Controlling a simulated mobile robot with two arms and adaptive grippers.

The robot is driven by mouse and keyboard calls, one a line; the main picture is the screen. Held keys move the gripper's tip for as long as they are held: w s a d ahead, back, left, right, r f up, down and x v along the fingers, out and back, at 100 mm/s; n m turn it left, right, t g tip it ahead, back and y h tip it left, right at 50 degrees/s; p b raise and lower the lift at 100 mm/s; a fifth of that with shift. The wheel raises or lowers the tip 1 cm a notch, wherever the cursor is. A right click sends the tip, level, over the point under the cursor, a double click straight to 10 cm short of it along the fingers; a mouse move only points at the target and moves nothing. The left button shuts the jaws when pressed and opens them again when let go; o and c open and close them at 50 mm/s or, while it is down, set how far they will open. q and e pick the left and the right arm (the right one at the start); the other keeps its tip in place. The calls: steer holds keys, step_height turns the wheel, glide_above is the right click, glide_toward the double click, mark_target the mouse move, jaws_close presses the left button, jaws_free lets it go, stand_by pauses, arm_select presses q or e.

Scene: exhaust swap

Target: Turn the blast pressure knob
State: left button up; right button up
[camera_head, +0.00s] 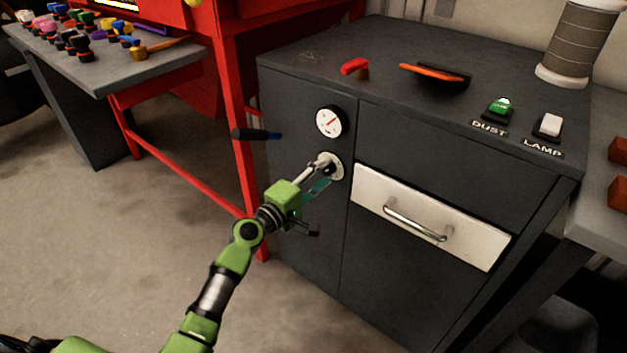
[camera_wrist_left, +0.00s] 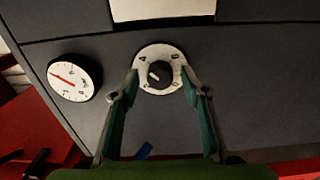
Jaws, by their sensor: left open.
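The blast pressure knob is a dark round knob (camera_wrist_left: 160,74) on a white round dial plate with markings, on the front of the dark grey cabinet. The left wrist view shows its pointer line. In the head view the dial plate (camera_head: 336,168) is partly covered by my left gripper (camera_head: 322,176). My left gripper is open, and in the wrist view its two fingers (camera_wrist_left: 160,92) stand on either side of the knob, apart from it. I cannot tell the exact depth between fingertips and panel. My right gripper is out of view.
A white gauge with a red needle (camera_head: 329,121) sits above the knob and shows in the wrist view (camera_wrist_left: 74,77). A white drawer with a metal handle (camera_head: 414,222) is to the right.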

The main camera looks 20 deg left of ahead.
arm_select(q)
steer(key=v, duration=1.1)
steer(key=shift+s, duration=0.4)
steer(key=shift+a, duration=0.1)
